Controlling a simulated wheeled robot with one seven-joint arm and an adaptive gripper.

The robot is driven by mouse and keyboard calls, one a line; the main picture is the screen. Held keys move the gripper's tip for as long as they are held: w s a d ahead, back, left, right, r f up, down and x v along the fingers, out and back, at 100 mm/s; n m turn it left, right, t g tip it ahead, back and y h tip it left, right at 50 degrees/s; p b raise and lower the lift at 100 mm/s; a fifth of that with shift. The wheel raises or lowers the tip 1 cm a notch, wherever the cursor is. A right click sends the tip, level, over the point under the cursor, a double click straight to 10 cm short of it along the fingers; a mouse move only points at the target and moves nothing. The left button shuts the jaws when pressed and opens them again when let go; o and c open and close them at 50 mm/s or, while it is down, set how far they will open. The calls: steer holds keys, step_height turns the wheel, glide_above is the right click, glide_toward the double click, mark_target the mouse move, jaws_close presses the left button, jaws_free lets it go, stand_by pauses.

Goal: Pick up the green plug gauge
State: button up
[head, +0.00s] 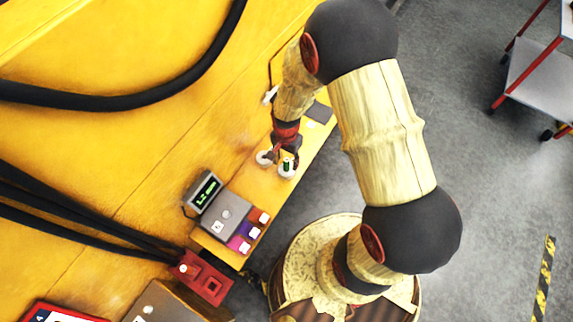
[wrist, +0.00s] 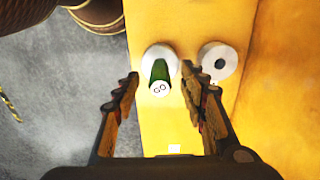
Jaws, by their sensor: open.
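The green plug gauge (wrist: 160,72) stands in a pale round holder (wrist: 161,56) on the yellow ledge, its white end marked "GO" facing the wrist camera. It also shows small in the head view (head: 287,164), below my gripper (head: 283,157). In the wrist view my gripper (wrist: 158,93) is open, with one finger to the left of the gauge and one to the right. The right fingertip looks close to the gauge in the picture; I see no clear contact. The lower part of the gauge is hidden in the holder.
A second pale ring (wrist: 218,62) with a dark hole sits right of the gauge. In the head view a digital readout (head: 203,190), a grey box (head: 225,213) and coloured blocks (head: 248,231) stand farther down the ledge. Thick black hoses (head: 120,100) cross the yellow casting.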

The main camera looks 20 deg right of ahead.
step_height(320, 180, down, 3)
steer(key=shift+f, duration=0.1)
steer(key=c, duration=0.3)
steer(key=c, duration=0.8)
